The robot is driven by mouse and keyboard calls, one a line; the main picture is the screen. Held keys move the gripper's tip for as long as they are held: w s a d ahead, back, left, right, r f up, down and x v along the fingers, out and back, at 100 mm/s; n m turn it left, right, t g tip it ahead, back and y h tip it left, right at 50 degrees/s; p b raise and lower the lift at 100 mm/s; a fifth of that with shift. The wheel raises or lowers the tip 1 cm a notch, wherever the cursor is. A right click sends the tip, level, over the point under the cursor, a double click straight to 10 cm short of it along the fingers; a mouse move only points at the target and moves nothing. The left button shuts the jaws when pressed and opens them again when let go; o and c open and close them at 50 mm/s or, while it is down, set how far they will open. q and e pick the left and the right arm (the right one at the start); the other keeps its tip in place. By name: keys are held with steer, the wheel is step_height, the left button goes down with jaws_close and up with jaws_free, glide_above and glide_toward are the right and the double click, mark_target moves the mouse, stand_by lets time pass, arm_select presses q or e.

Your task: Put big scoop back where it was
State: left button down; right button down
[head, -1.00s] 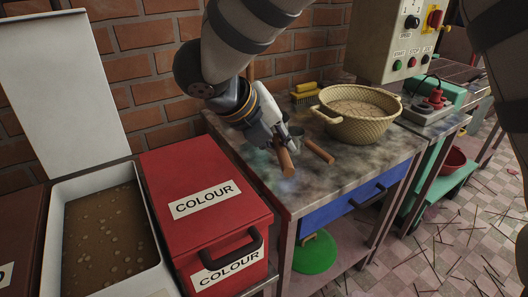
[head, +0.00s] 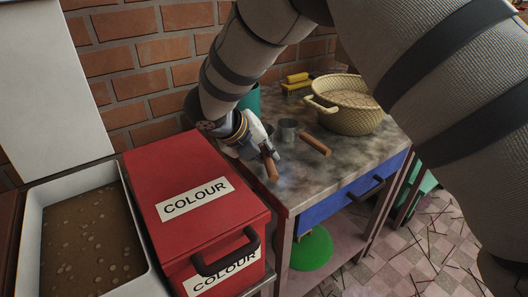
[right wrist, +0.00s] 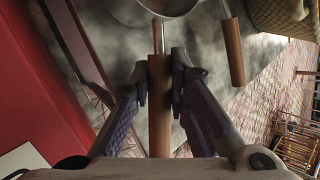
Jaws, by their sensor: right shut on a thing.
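My right gripper (head: 262,155) is above the near left corner of the stone-topped bench (head: 345,160). It is shut on the brown wooden handle (head: 271,169) of a scoop. In the right wrist view the fingers (right wrist: 160,85) close around this handle (right wrist: 159,125), and a metal stem runs from it to a rounded metal scoop (right wrist: 165,6) at the top edge. I cannot tell whether the scoop touches the bench. A second scoop, with a metal cup (head: 288,131) and wooden handle (head: 315,145), lies to the right, apart from my gripper. My left gripper is out of view.
A red COLOUR box (head: 150,165) stands left of the bench, beside an open white bin (head: 32,215) of brown powder. A wicker basket (head: 350,120), a yellow brush (head: 297,79) and a teal container (head: 249,98) are towards the back. The bench's front right is clear.

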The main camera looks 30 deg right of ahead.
steer(key=c, duration=1.5)
jaws_free()
steer(key=shift+c, duration=0.2)
